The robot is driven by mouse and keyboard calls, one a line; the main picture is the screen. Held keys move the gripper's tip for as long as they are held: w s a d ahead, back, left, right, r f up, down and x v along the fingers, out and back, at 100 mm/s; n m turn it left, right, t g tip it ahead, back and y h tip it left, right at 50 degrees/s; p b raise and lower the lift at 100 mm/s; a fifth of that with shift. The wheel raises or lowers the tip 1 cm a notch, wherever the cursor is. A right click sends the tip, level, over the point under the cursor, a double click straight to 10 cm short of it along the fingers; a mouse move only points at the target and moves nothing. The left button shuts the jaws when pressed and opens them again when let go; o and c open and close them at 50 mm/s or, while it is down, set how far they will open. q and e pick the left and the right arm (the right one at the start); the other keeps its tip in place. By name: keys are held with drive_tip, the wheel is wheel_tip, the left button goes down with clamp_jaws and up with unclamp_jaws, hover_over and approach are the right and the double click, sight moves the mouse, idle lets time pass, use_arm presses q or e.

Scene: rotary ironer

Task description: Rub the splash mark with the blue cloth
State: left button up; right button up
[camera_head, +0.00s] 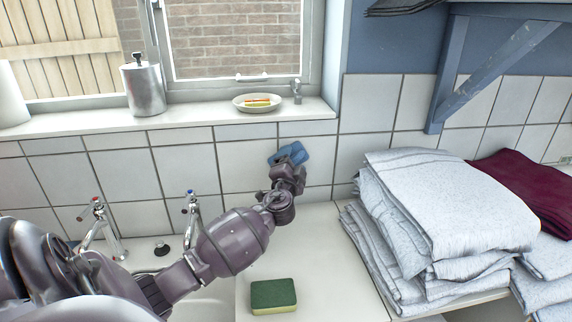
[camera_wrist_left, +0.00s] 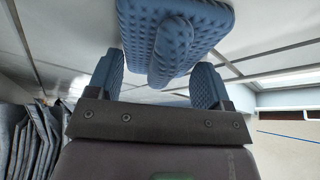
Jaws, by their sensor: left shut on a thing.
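The blue cloth (camera_head: 294,151) is against the white tiled wall (camera_head: 240,161) below the window sill, in the head view. My left gripper (camera_head: 283,167) is shut on it. In the left wrist view the cloth (camera_wrist_left: 174,22) spreads flat beyond the fingertips, with a raised ridge between the two fingers. It looks pressed on or very close to the tiles; I cannot tell which. I see no splash mark on the bare tiles; the cloth and gripper hide the tiles behind them. My right gripper is not in view.
Folded pale towels (camera_head: 440,205) are stacked on the counter to the right, with a dark red cloth (camera_head: 525,190) behind. A green sponge (camera_head: 273,296) lies in front. Taps (camera_head: 193,215) stand left. A plate (camera_head: 258,103) and metal canister (camera_head: 143,88) sit on the sill.

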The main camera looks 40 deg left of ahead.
use_arm(q)
drive_tip(key=shift+w+d, duration=0.4)
drive_tip(key=shift+w, duration=0.05)
drive_tip(key=shift+w+f+b, duration=0.1)
drive_tip(key=shift+b, duration=0.2)
drive_tip(key=shift+a, duration=0.15)
drive_tip(key=shift+s+a, duration=0.95)
drive_tip(key=shift+s, duration=0.15)
drive_tip(key=shift+s+a+r, duration=0.2)
drive_tip(key=shift+s+a, duration=0.2)
